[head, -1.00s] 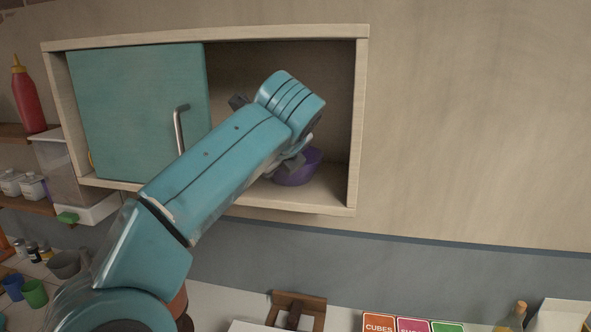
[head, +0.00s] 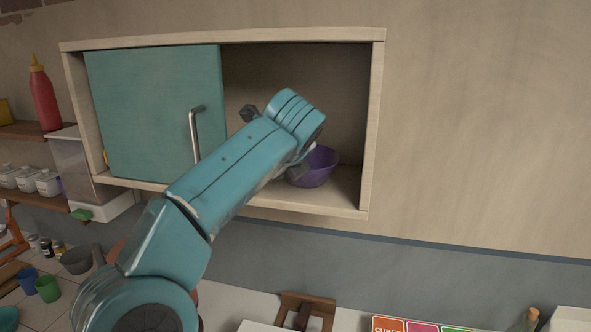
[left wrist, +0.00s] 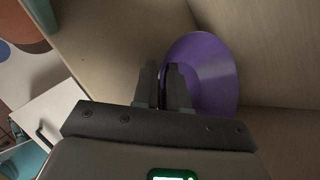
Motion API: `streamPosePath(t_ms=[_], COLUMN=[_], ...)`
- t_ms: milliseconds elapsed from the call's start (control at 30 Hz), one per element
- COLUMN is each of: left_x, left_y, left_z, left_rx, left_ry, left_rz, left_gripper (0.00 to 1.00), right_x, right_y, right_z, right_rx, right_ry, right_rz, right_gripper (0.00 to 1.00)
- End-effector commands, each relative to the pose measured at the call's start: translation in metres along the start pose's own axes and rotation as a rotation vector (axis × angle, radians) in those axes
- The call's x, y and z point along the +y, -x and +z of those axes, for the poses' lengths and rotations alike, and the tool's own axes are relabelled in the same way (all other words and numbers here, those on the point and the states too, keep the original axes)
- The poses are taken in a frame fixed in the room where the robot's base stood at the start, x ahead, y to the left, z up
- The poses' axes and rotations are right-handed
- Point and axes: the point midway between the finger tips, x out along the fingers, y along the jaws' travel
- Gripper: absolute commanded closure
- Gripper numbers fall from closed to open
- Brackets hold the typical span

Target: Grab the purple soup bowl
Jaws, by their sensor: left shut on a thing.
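The purple soup bowl (head: 318,167) stands inside the open right part of the wall cabinet, near its right side. My left arm reaches across the front of the cabinet and hides the bowl's left part in the head view. My left gripper (head: 296,171) is at the bowl's left edge, partly hidden by the arm. In the left wrist view, the fingers (left wrist: 163,80) are closed on the rim of the bowl (left wrist: 208,70), which lies to their right. My right gripper is not in view.
The cabinet's teal sliding door (head: 150,115) covers its left part, and its handle (head: 195,135) is close to my arm. The right side wall (head: 371,130) stands close to the bowl. A ketchup bottle (head: 44,98) stands on a shelf at left.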

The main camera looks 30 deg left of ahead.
Motion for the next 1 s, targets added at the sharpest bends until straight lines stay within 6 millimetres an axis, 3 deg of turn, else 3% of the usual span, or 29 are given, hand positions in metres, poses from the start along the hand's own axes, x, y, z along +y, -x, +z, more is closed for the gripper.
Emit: streamPosePath(t_ms=[600, 700, 1000], left_x=[-0.015, -0.005, 0.021], left_y=[0.023, 0.037, 0.093], left_z=[0.023, 0.007, -0.032], left_rx=[-0.001, 0.001, 0.0], left_ry=[0.004, -0.001, -0.001], left_rz=[-0.003, -0.006, -0.007], left_gripper=[1.0, 1.0, 1.0], right_x=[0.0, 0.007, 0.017], right_y=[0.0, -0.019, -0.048], right_z=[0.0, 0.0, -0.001], right_rx=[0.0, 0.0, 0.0], right_ry=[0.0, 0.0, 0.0], right_rz=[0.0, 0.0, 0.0], right_gripper=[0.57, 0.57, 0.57])
